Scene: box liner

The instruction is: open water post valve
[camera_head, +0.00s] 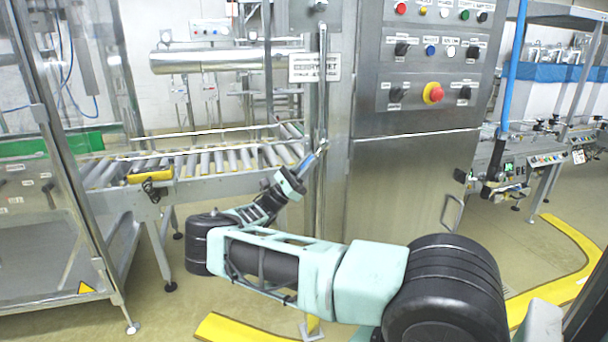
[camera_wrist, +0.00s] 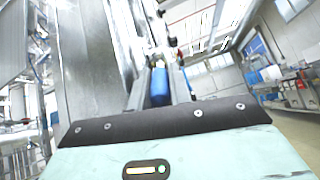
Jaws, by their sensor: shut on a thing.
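A slim vertical metal pipe (camera_head: 322,85), which looks like the water post, stands left of the control cabinet. A small blue valve handle (camera_head: 309,162) sticks out from it, slanting down to the left. My gripper (camera_head: 301,172) is at the pipe, shut on the blue handle. In the wrist view the blue handle (camera_wrist: 160,87) is in the middle, just beyond the dark edge of my wrist.
The steel control cabinet (camera_head: 415,180) with buttons and a red emergency stop (camera_head: 433,93) stands close on the right. A roller conveyor (camera_head: 215,162) runs behind on the left. A glass-walled machine frame (camera_head: 55,200) is at far left. Yellow strips mark the floor.

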